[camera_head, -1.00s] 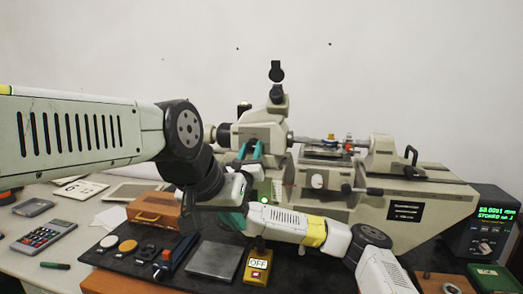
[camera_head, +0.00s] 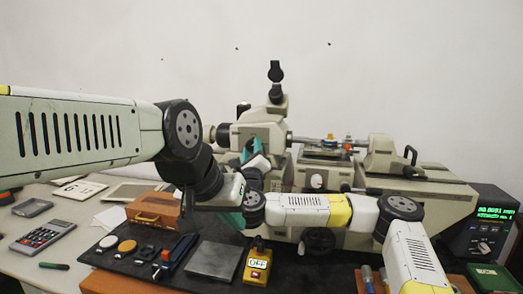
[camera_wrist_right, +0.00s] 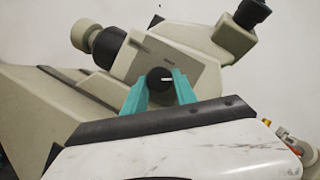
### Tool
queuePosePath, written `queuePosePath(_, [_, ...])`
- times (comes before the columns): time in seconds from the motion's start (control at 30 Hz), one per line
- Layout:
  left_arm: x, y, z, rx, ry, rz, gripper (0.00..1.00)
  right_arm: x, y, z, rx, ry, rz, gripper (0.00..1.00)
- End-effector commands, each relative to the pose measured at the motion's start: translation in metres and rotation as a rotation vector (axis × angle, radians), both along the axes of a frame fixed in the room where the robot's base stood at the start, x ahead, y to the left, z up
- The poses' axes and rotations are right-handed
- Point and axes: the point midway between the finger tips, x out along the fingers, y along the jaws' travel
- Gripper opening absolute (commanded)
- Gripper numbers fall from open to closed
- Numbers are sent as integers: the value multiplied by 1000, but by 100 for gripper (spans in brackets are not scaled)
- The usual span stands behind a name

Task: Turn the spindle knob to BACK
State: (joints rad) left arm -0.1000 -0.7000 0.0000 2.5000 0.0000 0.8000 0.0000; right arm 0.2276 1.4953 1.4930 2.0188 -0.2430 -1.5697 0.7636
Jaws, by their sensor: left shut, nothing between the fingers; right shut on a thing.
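The spindle knob (camera_wrist_right: 160,78) is a round black knob with a white pointer line, on the beige head of the machine. In the right wrist view its line lies almost level, pointing right. My right gripper's teal fingers (camera_wrist_right: 160,92) stand on both sides of the knob and are shut on it. In the head view my right gripper (camera_head: 254,148) is up at the machine's head and the knob is hidden. I cannot read any BACK mark. My left gripper (camera_head: 236,220) is lower, partly hidden behind my right wrist, shut and empty.
The measuring machine (camera_head: 430,200) fills the centre and right. A yellow box marked OFF (camera_head: 257,266), a grey plate (camera_head: 214,261) and a wooden case (camera_head: 153,212) lie in front. A digital readout (camera_head: 490,222) stands at right, a calculator (camera_head: 43,234) at left.

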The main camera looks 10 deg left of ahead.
Motion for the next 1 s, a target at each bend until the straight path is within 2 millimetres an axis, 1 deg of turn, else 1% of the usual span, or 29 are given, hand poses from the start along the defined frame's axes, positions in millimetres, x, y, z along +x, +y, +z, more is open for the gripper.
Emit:
queuePosePath(0.07, [0, 0, 0, 0, 0, 0, 0, -1, -1, 4, -77, -5, 0, 0])
queuePosePath(0.7, [0, 0, 0, 0, 0, 0, 0, -1, -3, 8, -682, 15, -3, 0])
queuePosePath(1.0, [0, 0, 0, 0, 0, 0, 0, -1, -3, 10, -910, 25, -1, 0])
